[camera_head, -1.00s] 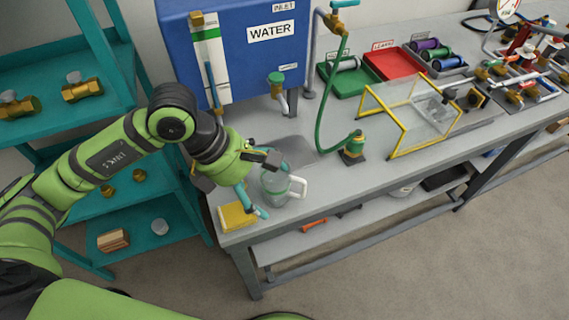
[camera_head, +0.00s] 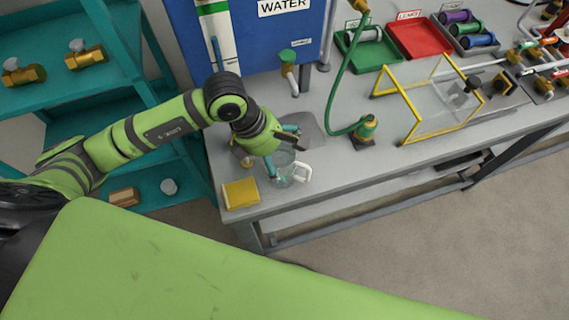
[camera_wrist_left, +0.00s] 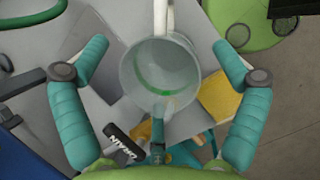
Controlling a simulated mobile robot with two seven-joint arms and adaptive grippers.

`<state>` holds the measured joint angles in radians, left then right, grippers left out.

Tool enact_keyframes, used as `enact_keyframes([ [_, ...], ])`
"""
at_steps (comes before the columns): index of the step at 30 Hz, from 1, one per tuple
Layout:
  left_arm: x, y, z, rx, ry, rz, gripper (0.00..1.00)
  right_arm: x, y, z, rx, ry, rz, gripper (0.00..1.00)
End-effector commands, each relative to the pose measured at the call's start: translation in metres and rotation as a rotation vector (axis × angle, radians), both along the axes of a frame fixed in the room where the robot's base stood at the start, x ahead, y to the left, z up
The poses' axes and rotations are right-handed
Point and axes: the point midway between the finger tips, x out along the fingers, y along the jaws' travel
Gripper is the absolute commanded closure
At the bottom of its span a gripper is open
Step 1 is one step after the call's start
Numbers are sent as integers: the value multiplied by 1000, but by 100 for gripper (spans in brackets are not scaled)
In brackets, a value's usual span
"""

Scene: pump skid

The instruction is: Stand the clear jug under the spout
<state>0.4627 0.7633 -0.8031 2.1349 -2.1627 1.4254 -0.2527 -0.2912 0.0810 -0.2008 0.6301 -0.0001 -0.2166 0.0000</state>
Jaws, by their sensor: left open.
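The clear jug (camera_head: 284,176) stands on the bench near its front left, with its pale handle towards the right. In the left wrist view the jug (camera_wrist_left: 182,62) is seen from above, upright, with a green line inside. My left gripper (camera_head: 281,154) is open at the jug; its teal fingers (camera_wrist_left: 160,46) lie on either side with visible gaps. The spout (camera_head: 291,80) with a green knob sticks out of the blue water tank, behind the jug. A darker grey patch (camera_head: 308,133) lies on the bench in front of the spout. My right gripper is out of view.
A yellow pad (camera_head: 241,193) lies left of the jug at the bench edge. A green hose (camera_head: 340,95) runs to a green and brass fitting (camera_head: 366,128) at the right. A yellow-framed clear guard (camera_head: 430,105) stands further right. Teal shelves (camera_head: 60,105) stand at the left.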

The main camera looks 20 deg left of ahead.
Motion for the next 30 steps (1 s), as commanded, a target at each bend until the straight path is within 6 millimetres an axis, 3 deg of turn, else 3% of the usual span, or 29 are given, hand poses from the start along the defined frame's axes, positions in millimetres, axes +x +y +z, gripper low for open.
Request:
enact_keyframes([
  [3,0,0,0,-1,0,0,4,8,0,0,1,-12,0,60],
  [8,0,0,0,-1,0,1,68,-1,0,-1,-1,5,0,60],
  [9,0,0,0,0,0,1,71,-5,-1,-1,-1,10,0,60],
  [13,0,0,0,0,1,1,71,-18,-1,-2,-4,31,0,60],
  [14,0,0,0,0,1,1,78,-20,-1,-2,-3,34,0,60],
  [15,0,0,0,0,1,1,78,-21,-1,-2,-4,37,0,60],
  [22,0,0,3,-1,1,1,78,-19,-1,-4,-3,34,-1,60],
  [30,2,0,34,-3,-8,0,78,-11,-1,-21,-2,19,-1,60],
])
